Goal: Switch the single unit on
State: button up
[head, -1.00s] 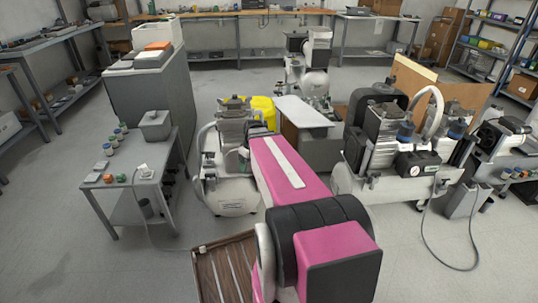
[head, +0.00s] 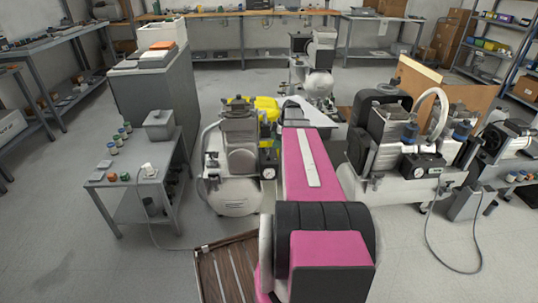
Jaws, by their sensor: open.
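The single unit appears to be the compressor with one grey motor head (head: 238,130) on a white round tank (head: 234,197), standing on the floor left of centre in the head view. A small dark gauge and switch block (head: 268,158) sits at its right side, next to my pink arm. The switch's position is too small to tell. My arm reaches forward just right of this unit, and its far end is hidden behind its own links. My gripper does not show. A larger compressor with two heads (head: 395,140) stands to the right of my arm.
A grey side table (head: 140,190) with small jars and a white plug-like item (head: 148,170) stands left. A cable trails beside the large compressor. Yellow item (head: 265,105) sits behind the single unit. Floor front left is clear.

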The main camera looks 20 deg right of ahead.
aim_at(268, 154)
jog(key=x, duration=0.8)
jog(key=shift+f, duration=0.2)
jog(key=c, duration=0.9)
